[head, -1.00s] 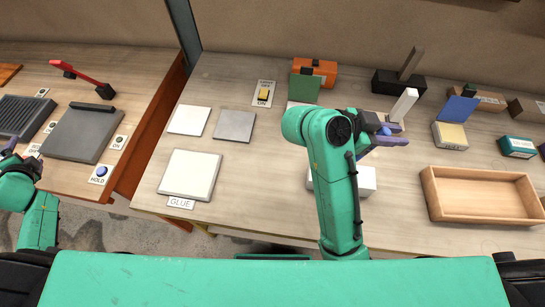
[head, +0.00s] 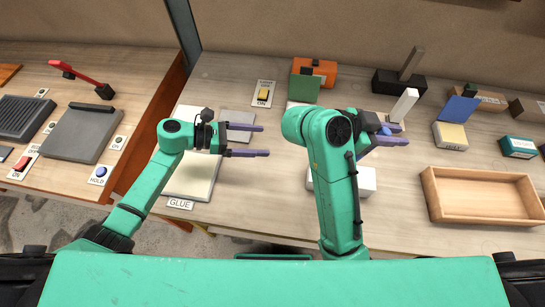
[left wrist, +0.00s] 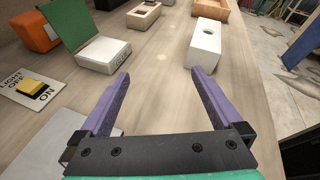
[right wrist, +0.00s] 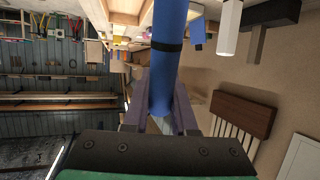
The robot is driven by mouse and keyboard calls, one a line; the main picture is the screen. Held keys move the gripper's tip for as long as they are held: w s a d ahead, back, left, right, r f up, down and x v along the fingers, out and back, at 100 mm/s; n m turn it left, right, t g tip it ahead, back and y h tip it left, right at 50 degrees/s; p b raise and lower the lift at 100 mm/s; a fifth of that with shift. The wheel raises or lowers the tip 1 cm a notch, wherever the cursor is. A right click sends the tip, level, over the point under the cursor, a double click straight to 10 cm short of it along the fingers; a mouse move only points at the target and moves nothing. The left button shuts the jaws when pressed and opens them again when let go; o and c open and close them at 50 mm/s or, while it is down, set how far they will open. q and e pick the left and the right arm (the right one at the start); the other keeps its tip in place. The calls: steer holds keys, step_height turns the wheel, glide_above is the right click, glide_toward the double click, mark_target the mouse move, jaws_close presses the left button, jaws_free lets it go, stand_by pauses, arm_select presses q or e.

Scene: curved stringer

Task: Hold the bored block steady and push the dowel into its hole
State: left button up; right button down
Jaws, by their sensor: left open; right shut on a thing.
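The bored block is a white block with a round hole in its top, lying on the bench in the left wrist view (left wrist: 205,47). In the head view the bored block (head: 366,180) is partly hidden behind my right arm. My left gripper (head: 265,140) is open and empty, left of the block and apart from it; both its fingers show in the left wrist view (left wrist: 161,73). My right gripper (right wrist: 163,105) is shut on the dowel (right wrist: 168,60), a blue rod with a black band. In the head view only a bit of blue shows at my right gripper (head: 403,134).
A white post (head: 405,104) stands behind my right gripper. An open wooden tray (head: 432,192) lies to the right. A white box with a green flap (head: 305,88) and a switch (head: 264,94) are behind. Pale plates lie under my left arm, near the GLUE label (head: 180,204).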

arm_select(q)
steer(key=s+d+m+g, duration=0.2)
steer(key=s, duration=0.1)
steer(key=s+d+m+g+y, duration=0.1)
steer(key=s+d+m+g, duration=0.1)
steer(key=d+m, duration=0.1)
steer(key=shift+s+f+m, duration=0.2)
steer(key=shift+s+m, duration=0.1)
steer(key=shift+s, duration=0.1)
steer(key=x, duration=1.1)
steer(key=shift+d, duration=0.4)
